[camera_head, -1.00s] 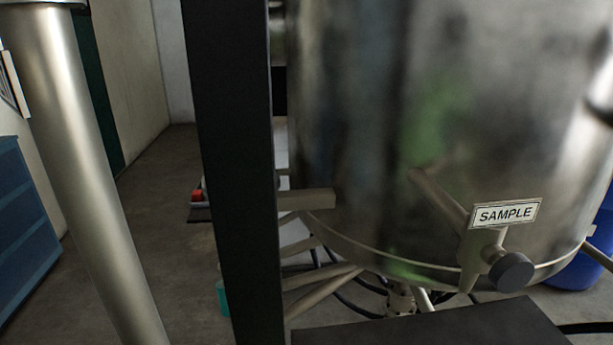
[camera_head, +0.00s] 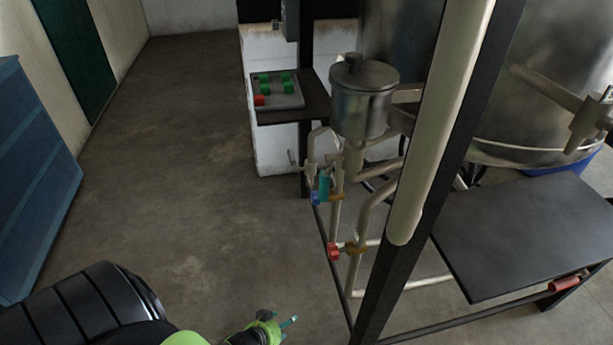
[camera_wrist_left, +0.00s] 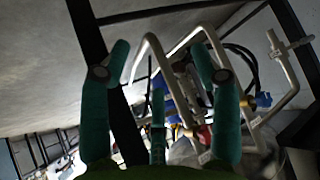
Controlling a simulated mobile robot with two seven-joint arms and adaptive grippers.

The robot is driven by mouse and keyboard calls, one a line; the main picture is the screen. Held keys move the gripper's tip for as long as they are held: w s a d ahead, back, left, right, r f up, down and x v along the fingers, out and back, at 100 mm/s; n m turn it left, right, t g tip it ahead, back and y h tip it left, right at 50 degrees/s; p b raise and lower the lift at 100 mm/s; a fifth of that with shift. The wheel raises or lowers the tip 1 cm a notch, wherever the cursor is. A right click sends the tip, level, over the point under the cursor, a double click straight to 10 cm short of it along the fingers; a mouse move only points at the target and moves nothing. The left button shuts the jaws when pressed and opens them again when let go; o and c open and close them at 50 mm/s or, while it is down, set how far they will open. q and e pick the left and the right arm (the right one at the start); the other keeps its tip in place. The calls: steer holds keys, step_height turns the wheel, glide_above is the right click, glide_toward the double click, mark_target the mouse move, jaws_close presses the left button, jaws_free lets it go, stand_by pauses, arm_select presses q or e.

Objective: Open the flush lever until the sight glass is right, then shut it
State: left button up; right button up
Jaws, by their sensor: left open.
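My left gripper (camera_head: 277,322) is open and empty at the bottom edge of the head view, below and left of the pipework. In the left wrist view its two teal fingers (camera_wrist_left: 162,62) stand apart with pipes and valves beyond them. A blue valve handle (camera_head: 317,197) sits beside a teal upright part (camera_head: 324,183) below a small metal pot (camera_head: 362,98). A red valve handle (camera_head: 334,251) is lower on the same pipes. I cannot tell which part is the flush lever or the sight glass. My right gripper is out of view.
A dark frame post (camera_head: 400,262) and a thick pale pipe (camera_head: 440,125) stand right of the valves. A panel (camera_head: 291,99) with green and red buttons is behind. A dark platform (camera_head: 530,235) is at right. The floor at left is clear beside a blue cabinet (camera_head: 35,190).

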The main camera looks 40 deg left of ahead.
arm_select(q)
steer(key=w+a+r+t+p, duration=0.2)
steer(key=w+a+r+t, duration=0.1)
steer(key=w+r, duration=0.8)
steer(key=t+h+p, duration=0.2)
steer(key=t+h, duration=0.1)
steer(key=t, duration=0.3)
glide_toward(323, 186)
steer(key=shift+m, duration=0.3)
steer(key=w, duration=0.2)
steer(key=w+d, duration=0.1)
steer(key=w, duration=0.1)
steer(key=shift+w+f, duration=0.1)
steer(key=shift+w, duration=0.25)
steer(key=w, duration=0.4)
steer(key=shift+w+d, duration=0.2)
steer(key=shift+w, duration=0.2)
steer(key=shift+w+d, duration=0.1)
steer(key=shift+w, duration=0.65)
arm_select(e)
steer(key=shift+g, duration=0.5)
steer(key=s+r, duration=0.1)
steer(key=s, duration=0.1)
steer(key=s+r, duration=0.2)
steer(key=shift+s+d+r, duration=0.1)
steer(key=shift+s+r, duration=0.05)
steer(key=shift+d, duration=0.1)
